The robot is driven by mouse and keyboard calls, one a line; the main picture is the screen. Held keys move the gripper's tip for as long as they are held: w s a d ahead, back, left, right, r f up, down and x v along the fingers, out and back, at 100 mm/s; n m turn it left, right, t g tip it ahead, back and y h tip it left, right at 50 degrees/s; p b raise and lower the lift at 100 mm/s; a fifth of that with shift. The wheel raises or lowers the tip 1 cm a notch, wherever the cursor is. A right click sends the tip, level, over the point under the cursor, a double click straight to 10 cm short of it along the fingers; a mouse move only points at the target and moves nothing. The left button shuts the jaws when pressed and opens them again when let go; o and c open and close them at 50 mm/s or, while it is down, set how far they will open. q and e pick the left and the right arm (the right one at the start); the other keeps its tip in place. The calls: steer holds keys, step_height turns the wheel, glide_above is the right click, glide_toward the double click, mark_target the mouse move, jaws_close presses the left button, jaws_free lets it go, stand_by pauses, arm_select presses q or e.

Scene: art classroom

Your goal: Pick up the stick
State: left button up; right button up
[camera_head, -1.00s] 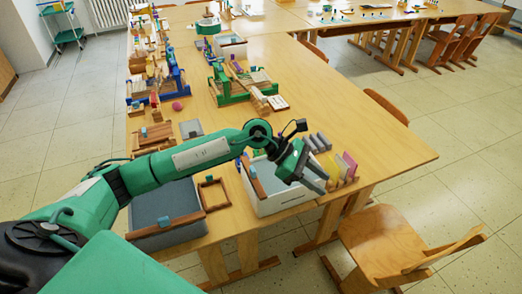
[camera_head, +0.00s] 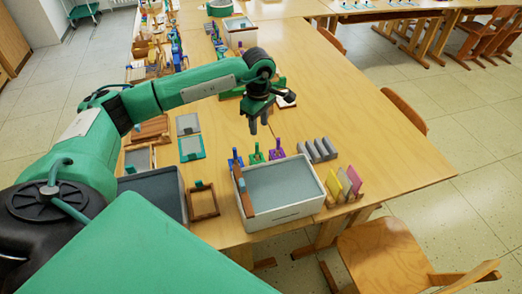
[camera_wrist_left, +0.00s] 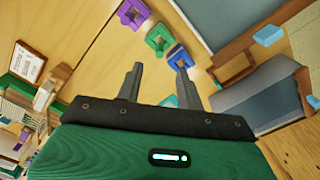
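My left gripper (camera_head: 258,125) points down above the table, just behind a row of small square stands. Its two fingers are apart with nothing between them, as the left wrist view (camera_wrist_left: 157,78) shows. The stands are blue (camera_head: 236,160), green (camera_head: 257,155) and purple (camera_head: 277,151), each with a short upright peg. They also show beyond the fingertips in the left wrist view, as blue (camera_wrist_left: 179,56), green (camera_wrist_left: 160,40) and purple (camera_wrist_left: 133,14). A brown wooden bar (camera_head: 246,200) with a small blue block lies along the left rim of a white tray. Which piece is the stick, I cannot tell.
The white tray (camera_head: 285,217) stands before the pegs. A wooden frame (camera_head: 203,201) and a grey bin (camera_head: 160,186) are left of it. Grey slabs (camera_head: 318,150) and coloured panels (camera_head: 345,185) stand right. The table's right part is clear.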

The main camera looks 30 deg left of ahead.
mark_target(257, 143)
arm_select(q)
step_height(257, 143, down, 7)
steer(key=shift+f+p, duration=0.1)
steer(key=shift+p, duration=0.65)
steer(key=f, duration=0.1)
steer(key=f+p, duration=0.1)
steer(key=f, duration=0.2)
steer(key=shift+a+f+p, duration=0.2)
steer(key=shift+a+p, duration=0.15)
steer(key=shift+p, duration=0.05)
steer(key=shift+f, duration=0.25)
jaws_close()
